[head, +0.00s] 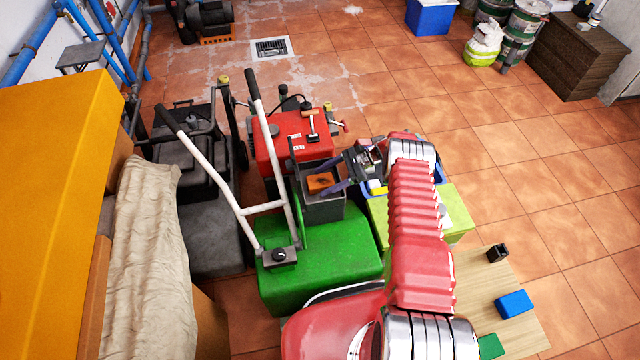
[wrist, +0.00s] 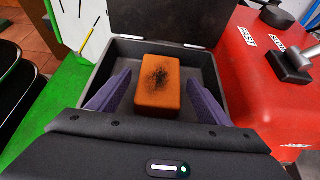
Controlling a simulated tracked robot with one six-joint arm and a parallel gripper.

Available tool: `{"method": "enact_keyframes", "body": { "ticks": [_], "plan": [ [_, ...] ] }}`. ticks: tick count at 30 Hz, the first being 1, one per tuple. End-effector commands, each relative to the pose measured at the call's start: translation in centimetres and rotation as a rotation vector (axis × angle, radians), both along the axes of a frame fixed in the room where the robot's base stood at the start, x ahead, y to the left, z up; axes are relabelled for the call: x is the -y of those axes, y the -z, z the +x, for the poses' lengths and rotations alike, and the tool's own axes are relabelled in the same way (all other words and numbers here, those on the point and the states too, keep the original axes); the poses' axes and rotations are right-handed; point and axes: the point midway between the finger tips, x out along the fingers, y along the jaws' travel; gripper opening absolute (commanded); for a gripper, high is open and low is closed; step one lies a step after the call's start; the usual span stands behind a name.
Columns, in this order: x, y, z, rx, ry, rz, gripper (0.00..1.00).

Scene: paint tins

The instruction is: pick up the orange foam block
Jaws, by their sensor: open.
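The orange foam block (wrist: 158,84) has a dark speckled patch on top and lies inside a grey open box (wrist: 205,75). In the head view the block (head: 321,182) shows inside the box (head: 325,209), which stands by the green machine. My gripper (wrist: 158,92) is open, with one purple finger on each side of the block. In the wrist view a gap shows between each finger and the block. In the head view my gripper (head: 338,178) reaches into the box from the right.
The box's dark lid (wrist: 160,18) stands open at the back. A red machine (head: 292,140) is close behind the box, and a green housing (head: 320,265) is in front. White handlebars (head: 262,208) rise on the left. A lime-green box (head: 458,212) is to the right.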

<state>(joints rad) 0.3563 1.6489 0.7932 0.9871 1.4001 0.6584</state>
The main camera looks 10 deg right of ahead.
Motion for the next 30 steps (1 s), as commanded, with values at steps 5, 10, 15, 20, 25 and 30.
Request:
{"method": "enact_keyframes", "body": {
  "ticks": [5,10,15,20,25,30],
  "plan": [
    [-1.7,1.0,-0.1,-0.001,-0.002,0.000,0.72],
    [-1.9,1.1,-0.1,-0.001,0.000,0.000,0.72],
    [-1.9,1.1,-0.1,-0.001,0.000,0.000,0.72],
    [-1.9,1.1,-0.1,-0.001,0.000,0.000,0.72],
    [-1.8,1.1,0.0,-0.001,0.000,0.000,0.66],
    [-1.8,1.1,0.0,-0.001,0.000,0.000,0.54]
  ]
}}
